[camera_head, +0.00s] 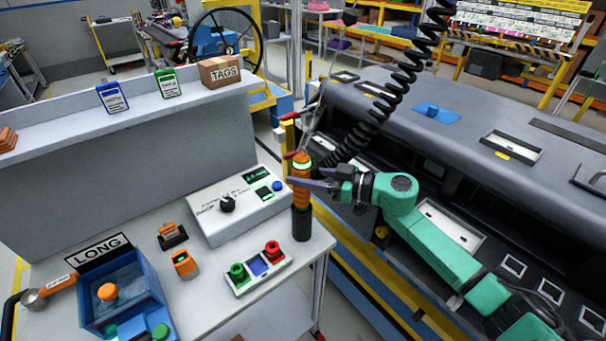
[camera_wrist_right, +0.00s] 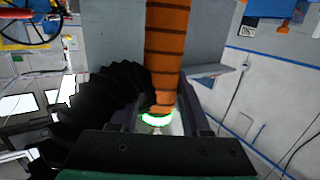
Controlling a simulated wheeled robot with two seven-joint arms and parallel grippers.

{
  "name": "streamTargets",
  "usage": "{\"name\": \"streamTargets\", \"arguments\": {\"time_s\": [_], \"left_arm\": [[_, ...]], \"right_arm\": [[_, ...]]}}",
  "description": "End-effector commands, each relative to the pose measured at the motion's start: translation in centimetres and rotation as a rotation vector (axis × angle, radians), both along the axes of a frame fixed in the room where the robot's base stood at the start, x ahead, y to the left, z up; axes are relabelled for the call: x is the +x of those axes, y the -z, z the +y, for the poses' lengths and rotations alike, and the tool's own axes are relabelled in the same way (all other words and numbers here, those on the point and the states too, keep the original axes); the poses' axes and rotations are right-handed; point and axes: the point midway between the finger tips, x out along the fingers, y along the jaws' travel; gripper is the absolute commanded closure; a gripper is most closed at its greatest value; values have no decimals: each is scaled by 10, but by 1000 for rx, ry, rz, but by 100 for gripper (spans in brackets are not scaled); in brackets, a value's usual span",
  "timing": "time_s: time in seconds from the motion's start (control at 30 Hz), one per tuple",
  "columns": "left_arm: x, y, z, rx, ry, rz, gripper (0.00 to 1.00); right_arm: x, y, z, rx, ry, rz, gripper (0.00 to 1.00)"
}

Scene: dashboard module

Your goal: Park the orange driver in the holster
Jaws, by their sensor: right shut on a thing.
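The orange driver (camera_head: 302,195) stands upright at the right edge of the white table, with dark bands and a glowing green ring near its top. My right gripper (camera_head: 308,183) is shut on its upper part. Directly below it is a dark cylinder (camera_head: 302,224), which looks like the holster. The orange body meets its top; I cannot tell how deep the driver sits. In the right wrist view the orange driver (camera_wrist_right: 166,50) runs between the fingers, with the green ring near the gripper. My left gripper is not in view.
A black coiled cable (camera_head: 400,80) hangs behind my right gripper. A white control box (camera_head: 238,205) and a button panel (camera_head: 258,270) stand left of the driver. A blue bin (camera_head: 120,290) is at the front left. The grey dashboard (camera_head: 450,130) lies to the right.

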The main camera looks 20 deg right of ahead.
Motion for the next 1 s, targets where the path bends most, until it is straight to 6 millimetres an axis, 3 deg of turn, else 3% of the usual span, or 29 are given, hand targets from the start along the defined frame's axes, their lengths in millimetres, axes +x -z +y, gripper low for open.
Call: {"name": "streamTargets", "arguments": {"time_s": [0.23, 0.27, 0.33, 0.37, 0.73, 1.0], "left_arm": [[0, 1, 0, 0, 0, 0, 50], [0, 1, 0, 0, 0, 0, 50], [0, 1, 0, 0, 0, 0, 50], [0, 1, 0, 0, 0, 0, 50], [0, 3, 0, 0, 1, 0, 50], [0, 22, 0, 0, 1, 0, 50]], "right_arm": [[0, 3, 0, 0, 0, 0, 100], [0, 3, 0, 0, 0, 0, 49], [0, 3, 0, 0, 0, 0, 23], [0, 3, 0, 0, 0, 0, 18], [-3, 5, -4, -3, 0, 2, 18], [-37, 4, -46, -6, -1, 5, 18]]}}
